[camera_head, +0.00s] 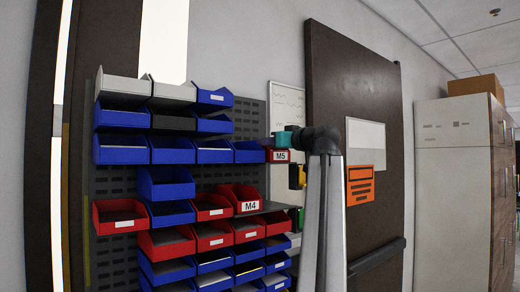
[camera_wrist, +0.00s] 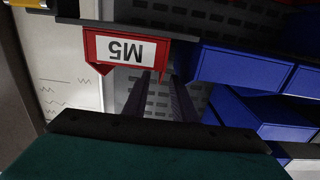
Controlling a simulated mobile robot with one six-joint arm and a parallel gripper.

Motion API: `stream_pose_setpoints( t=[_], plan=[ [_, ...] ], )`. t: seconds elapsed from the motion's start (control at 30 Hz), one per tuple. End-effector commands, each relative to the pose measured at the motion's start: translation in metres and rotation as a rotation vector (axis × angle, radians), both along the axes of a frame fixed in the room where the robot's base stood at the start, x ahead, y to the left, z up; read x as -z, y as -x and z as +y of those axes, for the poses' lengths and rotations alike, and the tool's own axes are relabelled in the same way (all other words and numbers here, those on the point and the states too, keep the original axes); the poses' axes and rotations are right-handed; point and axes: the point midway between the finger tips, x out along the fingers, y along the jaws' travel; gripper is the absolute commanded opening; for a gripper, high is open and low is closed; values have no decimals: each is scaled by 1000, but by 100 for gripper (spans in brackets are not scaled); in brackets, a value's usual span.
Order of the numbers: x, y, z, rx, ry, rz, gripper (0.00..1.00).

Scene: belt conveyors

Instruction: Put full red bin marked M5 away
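The red bin marked M5 (camera_head: 277,155) is at the right end of a row of blue bins on the wall rack. In the wrist view the M5 bin (camera_wrist: 90,47) appears upside down, its white label facing the camera. What is inside it is hidden. My gripper (camera_head: 290,138) is right above the M5 bin in the head view. In the wrist view my gripper (camera_wrist: 165,77) has two dark fingers with a gap between them, their tips close by the bin's rim. I cannot tell whether they touch it.
A red bin marked M4 (camera_head: 238,192) is lower on the rack, among several red and blue bins. A dark plate (camera_wrist: 75,21) lies along the M5 bin's base. Blue bins (camera_wrist: 250,65) are close beside it. A brown door (camera_head: 340,70) is behind my arm.

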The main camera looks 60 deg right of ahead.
Motion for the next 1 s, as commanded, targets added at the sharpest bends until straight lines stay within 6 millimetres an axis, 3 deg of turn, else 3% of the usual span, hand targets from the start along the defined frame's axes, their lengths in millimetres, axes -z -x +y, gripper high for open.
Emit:
stream_pose_setpoints(
  t=[0.43,0.63,1.0],
  plan=[
    [0,65,21,2,0,-1,25],
    [0,76,25,0,0,-1,25],
    [0,77,26,-1,0,-1,25]
  ],
)
